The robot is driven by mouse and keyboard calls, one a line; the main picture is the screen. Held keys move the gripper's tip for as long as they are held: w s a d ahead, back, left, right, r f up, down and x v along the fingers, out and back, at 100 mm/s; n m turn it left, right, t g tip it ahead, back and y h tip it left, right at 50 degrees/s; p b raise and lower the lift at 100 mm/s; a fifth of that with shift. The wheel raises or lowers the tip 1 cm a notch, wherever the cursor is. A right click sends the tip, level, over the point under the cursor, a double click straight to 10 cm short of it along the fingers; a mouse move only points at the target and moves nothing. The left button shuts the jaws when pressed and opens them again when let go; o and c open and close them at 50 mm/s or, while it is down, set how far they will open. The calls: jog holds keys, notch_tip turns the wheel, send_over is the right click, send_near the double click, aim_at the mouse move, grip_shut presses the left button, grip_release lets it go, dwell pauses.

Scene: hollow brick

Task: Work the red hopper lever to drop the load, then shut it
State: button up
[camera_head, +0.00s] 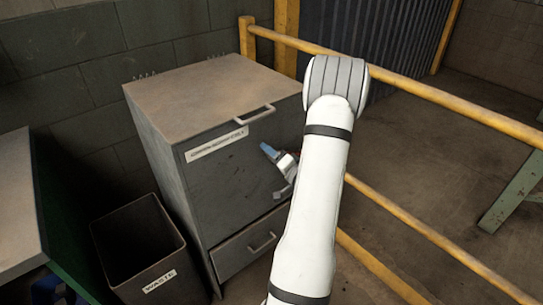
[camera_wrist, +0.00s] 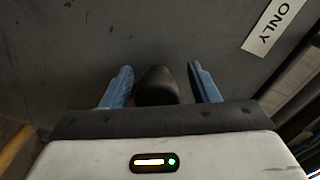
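In the wrist view my gripper (camera_wrist: 160,85) has its two blue fingers apart. A dark rounded knob or handle end (camera_wrist: 156,80) with a reddish-brown side stands between them. A small gap shows beside the right finger; the left finger is very near the knob, and I cannot tell if they touch. I cannot tell if this is the red hopper lever; no clearly red lever shows. In the head view my gripper (camera_head: 272,158) is in front of the grey cabinet (camera_head: 200,190), and my white arm hides part of that cabinet's right side. No load is visible.
The cabinet has a top handle (camera_head: 255,114) and a lower drawer (camera_head: 250,245). A dark waste bin (camera_head: 160,265) stands at its left. A yellow rail (camera_head: 430,92) runs behind and right of my arm. A label reading ONLY (camera_wrist: 274,25) shows on the dark surface.

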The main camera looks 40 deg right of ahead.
jog(key=shift+d+r, duration=0.1)
jog(key=shift+s, duration=0.15)
jog(key=s, duration=0.7)
jog(key=shift+s, duration=0.25)
dwell(0.3)
